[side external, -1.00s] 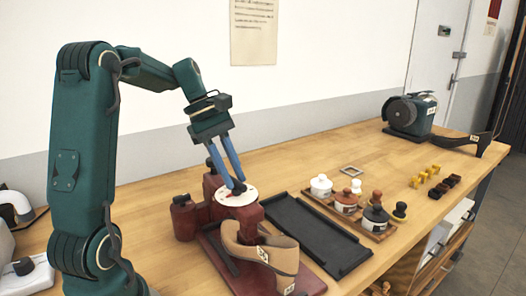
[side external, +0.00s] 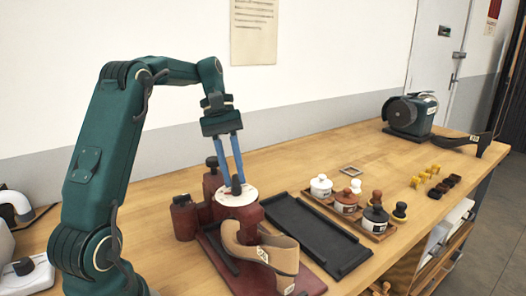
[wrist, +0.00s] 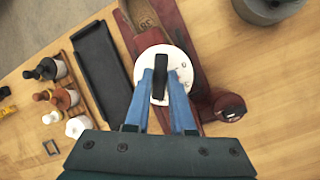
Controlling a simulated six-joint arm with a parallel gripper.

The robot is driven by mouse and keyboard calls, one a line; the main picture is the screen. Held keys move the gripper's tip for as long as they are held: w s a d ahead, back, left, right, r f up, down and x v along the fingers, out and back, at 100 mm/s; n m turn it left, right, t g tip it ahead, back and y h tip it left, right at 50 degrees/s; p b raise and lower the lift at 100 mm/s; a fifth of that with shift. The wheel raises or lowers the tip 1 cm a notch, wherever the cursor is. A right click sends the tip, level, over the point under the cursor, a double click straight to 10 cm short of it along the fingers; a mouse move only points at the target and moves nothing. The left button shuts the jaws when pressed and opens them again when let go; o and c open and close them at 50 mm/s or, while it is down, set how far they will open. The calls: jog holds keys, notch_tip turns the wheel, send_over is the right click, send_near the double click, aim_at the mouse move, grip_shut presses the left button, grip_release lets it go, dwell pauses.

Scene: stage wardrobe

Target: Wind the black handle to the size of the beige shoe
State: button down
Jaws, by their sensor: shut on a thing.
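The black handle (wrist: 159,77) stands on a white round dial (side external: 249,197) on top of a dark red shoe-stretching machine (side external: 249,214). My gripper (side external: 236,184) points down over the dial, its blue fingers shut on the black handle; the wrist view also shows the fingers (wrist: 160,85) on both sides of it. The dial's marks are too small to read. The beige shoe (side external: 278,256) sits on the machine's front, with a white label on its side whose text I cannot read clearly; part of it also shows in the wrist view (wrist: 144,17).
An empty black tray (side external: 318,238) lies right of the machine. A wooden rack holds several lidded pots (side external: 346,203). Yellow and dark small pieces, a dark green machine (side external: 410,113) and a black shoe (side external: 462,142) stand farther back. A knob post (side external: 184,214) stands left of the dial.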

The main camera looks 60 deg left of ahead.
jog(key=shift+w+m+g, duration=0.1)
jog(key=shift+m+g, duration=0.6)
jog(key=shift+m, duration=0.9)
jog(key=c, duration=0.8)
grip_release()
jog(key=shift+o, duration=0.2)
